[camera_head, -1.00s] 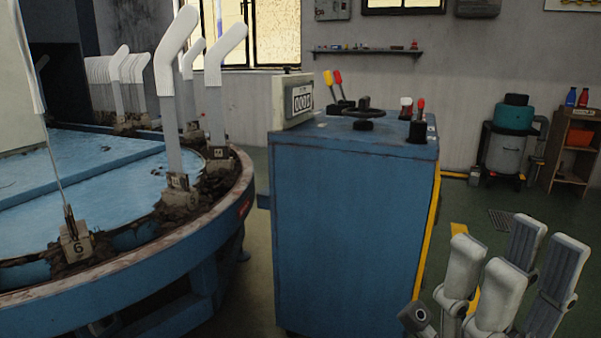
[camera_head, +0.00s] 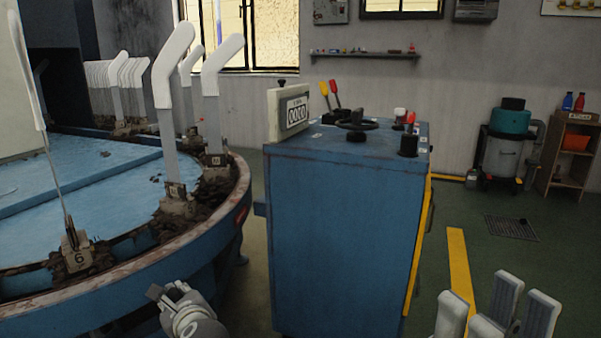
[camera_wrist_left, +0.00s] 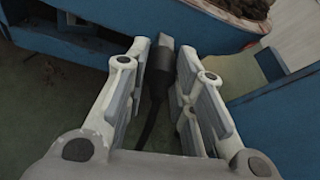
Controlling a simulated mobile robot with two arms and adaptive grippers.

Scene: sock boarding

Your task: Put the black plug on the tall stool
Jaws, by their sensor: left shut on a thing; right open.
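My left gripper (camera_head: 172,292) is low in the head view, in front of the round blue machine. In the left wrist view its fingers (camera_wrist_left: 160,82) are shut on the black plug (camera_wrist_left: 157,86), and a dark cable (camera_wrist_left: 146,128) runs from the plug back between the fingers. In the head view a small dark end (camera_head: 154,292), probably the plug, shows at the fingertips. My right gripper (camera_head: 495,305) is open and empty at the bottom right. No tall stool can be made out in these views.
The round blue machine (camera_head: 130,278) with upright white-socked boards fills the left. A blue control cabinet (camera_head: 340,230) stands in the middle with a counter, levers and handwheel on top. Green floor with a yellow stripe (camera_head: 459,262) is clear to its right.

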